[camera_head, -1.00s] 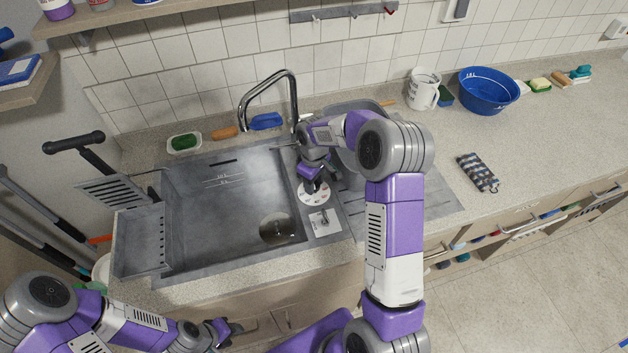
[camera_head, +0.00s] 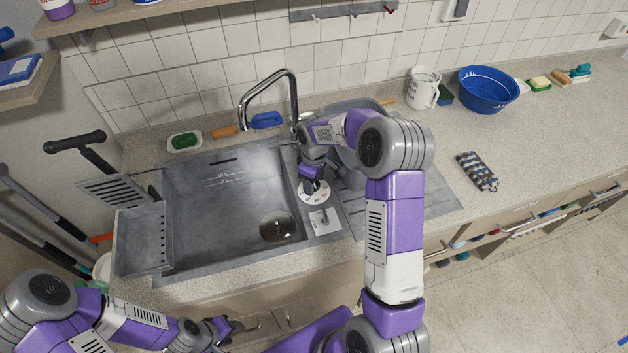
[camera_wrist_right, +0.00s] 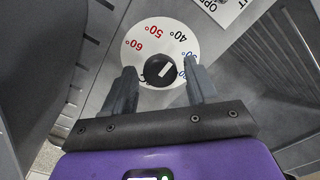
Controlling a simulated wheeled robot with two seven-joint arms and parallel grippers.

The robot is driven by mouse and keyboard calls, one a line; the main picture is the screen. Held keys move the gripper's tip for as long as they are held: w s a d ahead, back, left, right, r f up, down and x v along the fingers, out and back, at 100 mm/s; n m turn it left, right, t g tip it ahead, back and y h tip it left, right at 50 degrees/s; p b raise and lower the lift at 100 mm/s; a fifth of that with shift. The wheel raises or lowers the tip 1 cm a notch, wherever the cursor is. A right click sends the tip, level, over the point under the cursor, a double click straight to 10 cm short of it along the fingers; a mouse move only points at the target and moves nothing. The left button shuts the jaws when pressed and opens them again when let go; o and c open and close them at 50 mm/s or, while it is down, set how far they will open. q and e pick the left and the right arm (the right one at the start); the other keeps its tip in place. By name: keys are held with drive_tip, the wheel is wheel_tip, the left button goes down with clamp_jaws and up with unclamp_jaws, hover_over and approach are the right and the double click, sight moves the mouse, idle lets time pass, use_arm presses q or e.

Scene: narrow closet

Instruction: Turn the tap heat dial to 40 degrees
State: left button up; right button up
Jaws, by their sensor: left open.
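The tap heat dial is a round white plate (camera_head: 313,192) beside the sink, partly hidden by my right gripper in the head view. In the right wrist view the plate (camera_wrist_right: 150,35) shows 60° and 50° in red, 40° in black and a blue number partly covered by a finger. Its black knob (camera_wrist_right: 160,70) has a white mark pointing up and right, between 40° and the blue number. My right gripper (camera_wrist_right: 162,84) is open, with one finger on each side of the knob and gaps visible. My left gripper (camera_head: 232,326) is open and empty in front of the counter.
The steel sink (camera_head: 215,245) lies left of the dial, with the curved tap (camera_head: 292,90) behind. A white plate with a small lever (camera_head: 324,222) is just in front of the dial. A white jug (camera_head: 423,90) and blue basin (camera_head: 488,92) stand at the back right.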

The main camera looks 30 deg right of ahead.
drive_tip(key=shift+o, duration=0.4)
drive_tip(key=shift+r, duration=0.1)
wheel_tip(320, 180, up, 7)
drive_tip(key=shift+r+p, duration=0.2)
drive_tip(key=shift+p, duration=0.15)
idle(0.3)
